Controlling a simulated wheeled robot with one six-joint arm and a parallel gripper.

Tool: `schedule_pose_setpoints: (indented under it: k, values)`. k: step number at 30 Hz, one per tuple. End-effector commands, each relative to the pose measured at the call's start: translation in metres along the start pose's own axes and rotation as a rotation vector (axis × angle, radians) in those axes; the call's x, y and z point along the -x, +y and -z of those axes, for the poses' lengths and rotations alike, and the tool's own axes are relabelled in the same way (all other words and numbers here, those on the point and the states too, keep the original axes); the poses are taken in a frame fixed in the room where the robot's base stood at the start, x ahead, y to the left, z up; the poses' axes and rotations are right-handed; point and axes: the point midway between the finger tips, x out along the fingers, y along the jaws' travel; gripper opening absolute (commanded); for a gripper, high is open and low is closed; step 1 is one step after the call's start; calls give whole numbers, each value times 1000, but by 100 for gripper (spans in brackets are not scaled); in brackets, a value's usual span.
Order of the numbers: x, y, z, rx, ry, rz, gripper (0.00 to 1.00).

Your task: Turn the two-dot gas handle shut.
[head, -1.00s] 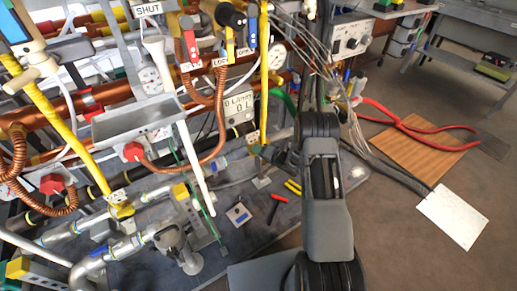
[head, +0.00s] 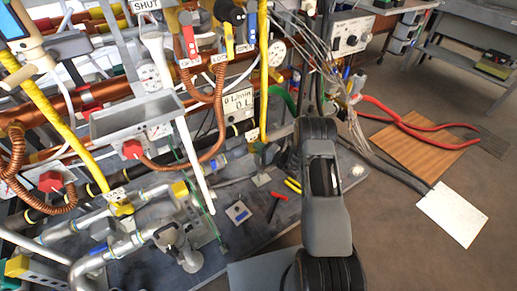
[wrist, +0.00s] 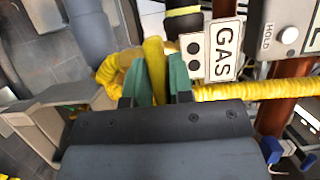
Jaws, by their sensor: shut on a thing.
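The yellow gas handle (wrist: 154,65) stands between the green fingertips of my gripper (wrist: 158,82) in the wrist view. The fingers press on it from both sides, so my gripper is shut on it. A white GAS tag (wrist: 226,52) lies just right of the handle, with a plate bearing two black dots (wrist: 193,48) beside it. The valve body under the handle is partly hidden by my fingers. In the head view a small tag (head: 252,135) sits on the yellow hose left of my arm, too small to read. My arm hides most of the gripper there.
A yellow corrugated hose (wrist: 250,92) runs right from the handle. A HOLD button box (wrist: 290,32) and copper pipe (wrist: 275,115) are close on the right. In the head view, loose cables (head: 325,60) hang behind my arm. Open floor (head: 400,230) lies to the right.

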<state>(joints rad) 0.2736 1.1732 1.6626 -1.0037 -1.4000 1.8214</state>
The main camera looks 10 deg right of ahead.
Motion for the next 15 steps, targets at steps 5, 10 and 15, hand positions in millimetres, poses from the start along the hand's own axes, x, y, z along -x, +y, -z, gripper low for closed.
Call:
schedule_pose_setpoints:
  k: [5, 10, 15]
  values:
    - [0, 0, 1, -3, 4, 0, 0]
    - [1, 0, 1, -2, 4, 0, 0]
    - [0, 0, 1, -2, 3, 0, 35]
